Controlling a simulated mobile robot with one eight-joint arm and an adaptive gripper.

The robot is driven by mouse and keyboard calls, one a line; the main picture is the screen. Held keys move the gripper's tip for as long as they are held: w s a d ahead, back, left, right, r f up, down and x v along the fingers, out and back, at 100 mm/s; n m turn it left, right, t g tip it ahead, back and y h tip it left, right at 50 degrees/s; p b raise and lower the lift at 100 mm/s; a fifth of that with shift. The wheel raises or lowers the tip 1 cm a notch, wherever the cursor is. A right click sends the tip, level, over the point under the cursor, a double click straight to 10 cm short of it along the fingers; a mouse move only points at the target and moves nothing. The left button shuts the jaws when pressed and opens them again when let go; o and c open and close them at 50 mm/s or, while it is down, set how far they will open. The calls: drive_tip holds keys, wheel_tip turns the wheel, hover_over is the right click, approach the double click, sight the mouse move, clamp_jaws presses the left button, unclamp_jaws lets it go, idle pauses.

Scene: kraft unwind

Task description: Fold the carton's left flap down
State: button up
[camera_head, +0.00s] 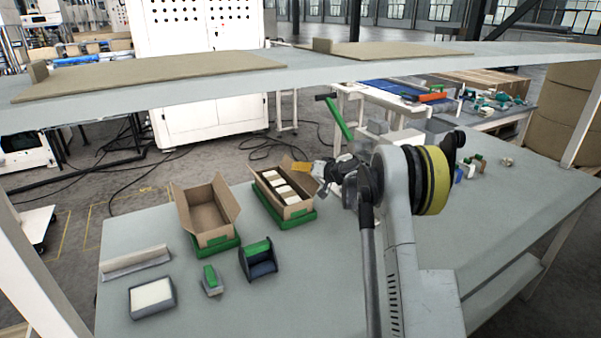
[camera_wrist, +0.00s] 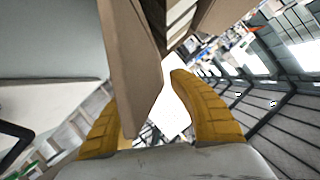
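A brown carton (camera_head: 266,204) holding several white blocks (camera_head: 280,186) sits on a green base (camera_head: 299,220) on the table, its flaps raised. My gripper (camera_head: 302,168) is at its far right corner, with yellow fingers pointing left towards the carton. In the wrist view the fingers of my gripper (camera_wrist: 145,78) are spread apart. A cardboard flap (camera_wrist: 133,75) reaches down between them, covering part of the left finger. The fingers are not closed on it; whether one touches it I cannot tell. Which flap it is I cannot tell for sure.
An empty open carton (camera_head: 205,212) on another green base stands to the left. A green-and-blue tape dispenser (camera_head: 258,262), a small green-topped tool (camera_head: 211,280), a grey tray with a white block (camera_head: 152,298) and a grey angled piece (camera_head: 135,262) lie in front. A shelf (camera_head: 300,72) spans above.

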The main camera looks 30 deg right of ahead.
clamp_jaws()
drive_tip(key=shift+a+r, duration=0.1)
drive_tip(key=shift+a+r+n+h+p, duration=0.3)
drive_tip(key=shift+a+n+h+p, duration=0.45)
drive_tip(key=shift+n, duration=0.45)
drive_tip(key=a+n+h, duration=0.1)
drive_tip(key=n, duration=0.1)
drive_tip(key=shift+a+n+h, duration=0.15)
drive_tip(key=shift+n+h, duration=0.15)
drive_tip(key=shift+h, duration=0.05)
drive_tip(key=shift+s+a+f+n+t+h+b, duration=0.2)
drive_tip(key=shift+a+n+h+b, duration=0.3)
drive_tip(key=shift+n+h, duration=0.4)
drive_tip(key=shift+w+a+f+n+t+h+b, duration=0.15)
drive_tip(key=shift+a+f+n+h+b, duration=0.35)
drive_tip(key=shift+n, duration=0.75)
drive_tip(key=shift+s+a+f+n+t+h+b, duration=0.1)
drive_tip(key=shift+a+n+h+b, duration=0.25)
drive_tip(key=shift+a+n+h, duration=0.45)
drive_tip(key=shift+d+n, duration=0.2)
drive_tip(key=shift+n, duration=0.15)
